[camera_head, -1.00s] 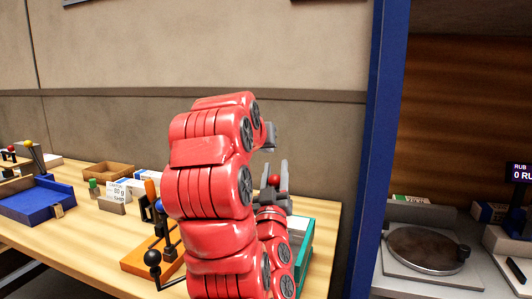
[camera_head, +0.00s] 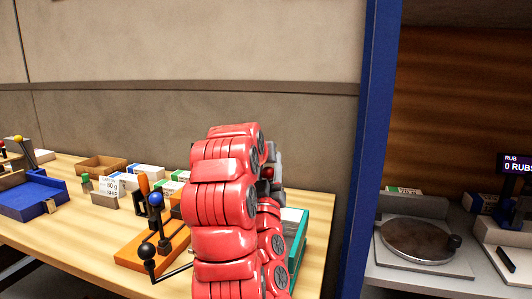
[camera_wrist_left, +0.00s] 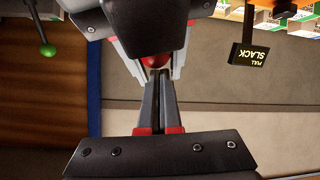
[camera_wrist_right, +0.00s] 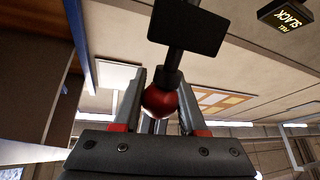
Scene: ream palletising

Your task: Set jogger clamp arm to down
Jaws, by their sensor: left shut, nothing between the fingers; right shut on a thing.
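A red ball knob (camera_head: 267,172) is at the grippers in the head view, behind my large red arm. In the right wrist view the knob (camera_wrist_right: 160,102) joins a black stem and plate (camera_wrist_right: 185,30). My right gripper (camera_wrist_right: 161,95) points upward, with its fingers on both sides of the knob. In the left wrist view my left gripper (camera_wrist_left: 156,75) is shut and empty. Its tips end just beside the knob (camera_wrist_left: 155,62), between the right gripper's fingers. My arms hide much of the mechanism. I cannot tell the clamp arm's position.
An orange base (camera_head: 150,247) with blue-topped and black-topped levers stands left of the arms. A teal object (camera_head: 296,236) lies behind them on the right. A blue tray (camera_head: 30,200) is at far left. A blue post (camera_head: 358,150) and a turntable (camera_head: 420,240) are at right.

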